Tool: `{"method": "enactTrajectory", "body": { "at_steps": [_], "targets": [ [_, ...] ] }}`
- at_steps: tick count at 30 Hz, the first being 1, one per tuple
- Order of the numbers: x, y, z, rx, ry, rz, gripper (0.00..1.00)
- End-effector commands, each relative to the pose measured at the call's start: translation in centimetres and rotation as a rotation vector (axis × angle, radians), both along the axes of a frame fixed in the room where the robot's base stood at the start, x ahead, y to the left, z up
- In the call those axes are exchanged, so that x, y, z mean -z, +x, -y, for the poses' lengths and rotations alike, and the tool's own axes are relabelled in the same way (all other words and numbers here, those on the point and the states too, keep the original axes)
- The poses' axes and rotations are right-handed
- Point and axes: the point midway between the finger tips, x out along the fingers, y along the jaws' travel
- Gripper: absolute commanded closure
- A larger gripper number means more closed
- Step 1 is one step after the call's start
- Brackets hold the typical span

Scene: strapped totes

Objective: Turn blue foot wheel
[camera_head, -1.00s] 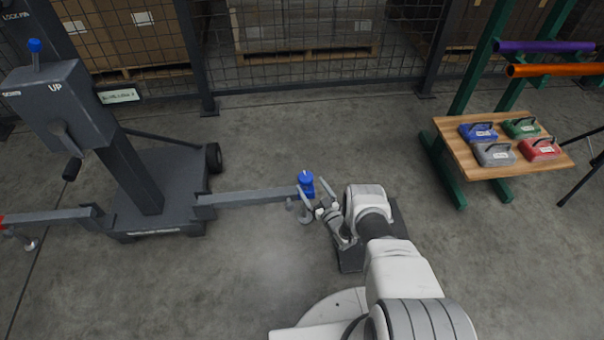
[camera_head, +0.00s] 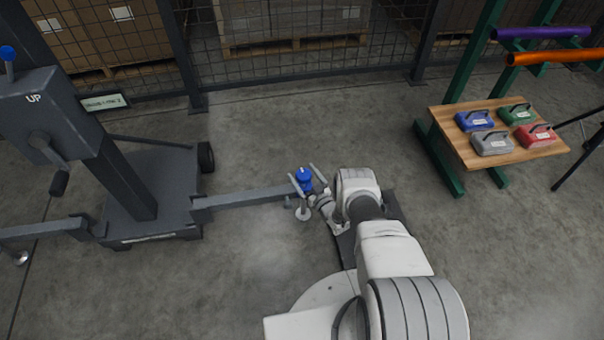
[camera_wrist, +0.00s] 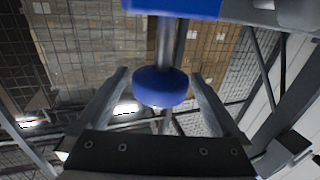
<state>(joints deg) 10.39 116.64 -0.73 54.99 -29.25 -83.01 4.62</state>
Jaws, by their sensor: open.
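The blue foot wheel (camera_head: 304,174) tops the jack foot at the right end of the stand's grey outrigger (camera_head: 245,198). Its round grey foot (camera_head: 303,214) is at the floor below. My gripper (camera_head: 304,176) reaches in from the right, its fingers spread either side of the wheel. In the wrist view a blue round knob (camera_wrist: 160,87) on a grey shaft shows between the two fingers of my gripper (camera_wrist: 159,75), with gaps visible on both sides. A larger blue part (camera_wrist: 180,8) crosses the top of that view.
The grey lift stand (camera_head: 150,185) with a crank and "UP" label stands at left. Mesh fencing (camera_head: 290,40) runs behind. Floor in front of the outrigger is clear.

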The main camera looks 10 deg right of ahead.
Motion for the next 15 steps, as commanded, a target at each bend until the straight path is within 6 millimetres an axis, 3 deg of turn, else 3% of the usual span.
{"method": "enactTrajectory", "body": {
  "at_steps": [3,15],
  "targets": [
    [0.00,0.00,0.00,0.000,0.000,0.000,0.00],
    [0.00,0.01,0.00,0.000,0.000,0.000,0.72]
  ]
}}
